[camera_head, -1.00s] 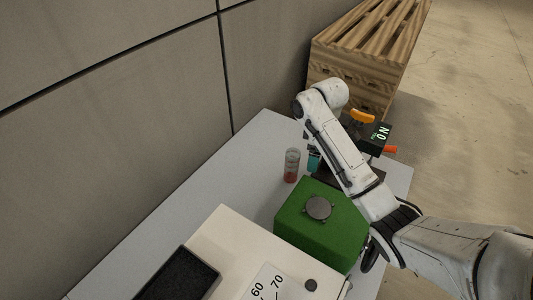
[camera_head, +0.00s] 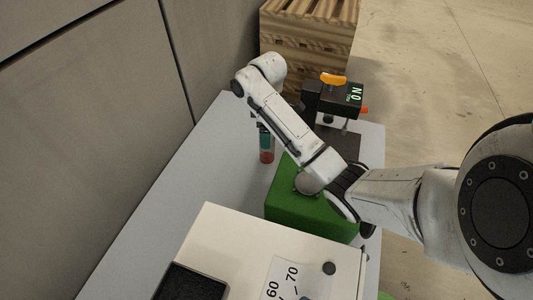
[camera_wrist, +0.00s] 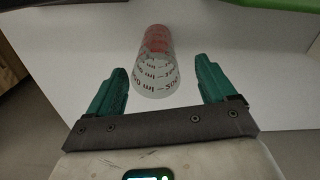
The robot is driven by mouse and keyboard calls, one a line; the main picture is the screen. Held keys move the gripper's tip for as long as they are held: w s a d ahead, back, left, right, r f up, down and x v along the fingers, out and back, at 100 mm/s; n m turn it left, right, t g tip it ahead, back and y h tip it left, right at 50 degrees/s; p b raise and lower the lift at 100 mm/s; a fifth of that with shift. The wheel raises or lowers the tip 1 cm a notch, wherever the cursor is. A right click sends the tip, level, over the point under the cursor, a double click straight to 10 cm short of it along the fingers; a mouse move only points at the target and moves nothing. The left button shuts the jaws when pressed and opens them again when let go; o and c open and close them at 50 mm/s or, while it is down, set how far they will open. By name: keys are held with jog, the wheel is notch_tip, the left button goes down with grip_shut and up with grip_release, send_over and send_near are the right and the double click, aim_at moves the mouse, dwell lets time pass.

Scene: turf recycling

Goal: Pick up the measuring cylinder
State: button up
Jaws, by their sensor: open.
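The measuring cylinder (camera_wrist: 157,72) is clear with printed scale marks and red content toward its far end. In the wrist view it stands between and a little beyond the two green fingers of my gripper (camera_wrist: 160,88). The gripper is open, with clear space on both sides of the cylinder. In the head view the cylinder (camera_head: 267,155) shows only its lower red part, on the light table (camera_head: 210,165). A teal finger of my gripper (camera_head: 264,134) covers its upper part, and my arm hides the rest of the gripper.
A green box (camera_head: 310,215) stands to the right of the cylinder, below my arm. A white device with a dial (camera_head: 225,240) is at the near side. A black instrument with an orange knob (camera_head: 335,98) stands behind, near wooden pallets (camera_head: 305,45). The table left of the cylinder is clear.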

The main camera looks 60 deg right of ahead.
jog(key=shift+w+d+f+b, duration=0.1)
jog(key=shift+f+b, duration=0.5)
jog(key=shift+f, duration=0.75)
jog(key=shift+w+d+f+b, duration=0.1)
jog(key=shift+f+b, duration=0.45)
jog(key=shift+f, duration=0.8)
jog(key=c, duration=1.3)
jog(key=shift+r, duration=0.1)
